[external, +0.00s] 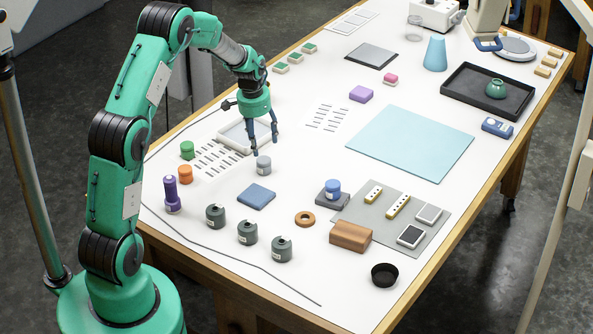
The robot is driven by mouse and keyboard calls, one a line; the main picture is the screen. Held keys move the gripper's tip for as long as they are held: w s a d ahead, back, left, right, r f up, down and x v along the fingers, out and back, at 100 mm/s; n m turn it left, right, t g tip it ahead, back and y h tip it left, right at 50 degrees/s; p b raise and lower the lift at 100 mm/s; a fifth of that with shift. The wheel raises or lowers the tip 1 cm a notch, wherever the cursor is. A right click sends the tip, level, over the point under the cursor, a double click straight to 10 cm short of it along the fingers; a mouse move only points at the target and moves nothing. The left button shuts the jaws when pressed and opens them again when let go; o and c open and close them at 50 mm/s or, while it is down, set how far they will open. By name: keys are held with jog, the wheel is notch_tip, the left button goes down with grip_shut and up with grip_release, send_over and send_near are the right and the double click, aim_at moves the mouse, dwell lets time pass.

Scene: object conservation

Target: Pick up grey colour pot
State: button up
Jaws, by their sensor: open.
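A small light grey pot (264,166) stands upright on the white table, left of the middle. My gripper (265,149) points down just above and behind it in the picture. Its two fingers are spread apart, with nothing held between them. The fingertips look close to the pot's top, but I cannot tell whether they touch it or how high they are.
A green pot (187,150), an orange pot (185,175) and a purple bottle (171,195) stand to the left. Several dark slotted weights (247,232) stand in front. A shallow tray (233,150) lies behind.

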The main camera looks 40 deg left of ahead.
aim_at(263, 159)
jog(key=shift+w+f, duration=0.2)
jog(key=shift+f, duration=0.95)
jog(key=shift+f, duration=0.1)
jog(key=shift+w+d+f, duration=0.1)
jog(key=shift+w+f, duration=0.05)
jog(key=shift+f, duration=1.1)
jog(key=shift+w+d+f, duration=0.1)
jog(key=shift+w+f, duration=0.05)
jog(key=shift+f, duration=1.1)
jog(key=c, duration=1.3)
jog(key=shift+o, duration=0.2)
jog(key=shift+r, duration=0.15)
